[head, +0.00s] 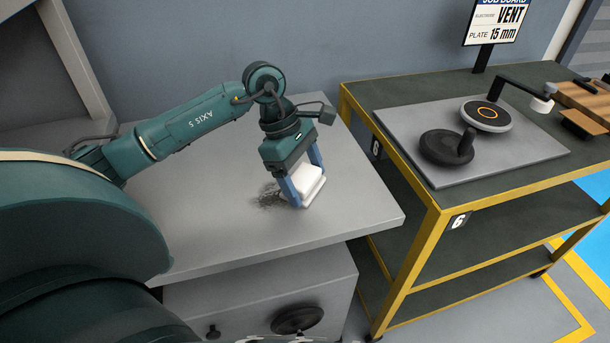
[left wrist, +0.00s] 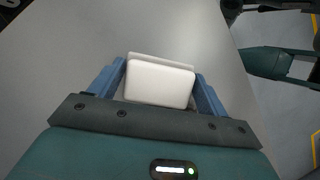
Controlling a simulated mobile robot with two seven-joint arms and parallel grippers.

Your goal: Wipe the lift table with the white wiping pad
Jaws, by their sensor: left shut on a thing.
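The white wiping pad (head: 306,184) is held between the two blue fingers of my left gripper (head: 302,183). It also shows in the left wrist view (left wrist: 160,82), with one finger at each side. The pad is down at the grey top of the lift table (head: 215,225); I cannot tell for sure whether it presses on it. A dark scribbled smudge (head: 268,197) lies on the table top just left of the pad. The gripper hides part of the pad. My right gripper is not in view.
A yellow-framed cart (head: 440,208) stands to the right, holding a grey plate (head: 520,153) with round black fixtures (head: 447,146). A job board sign (head: 491,22) stands behind it. A wall closes off the back. The table's front and right top are clear.

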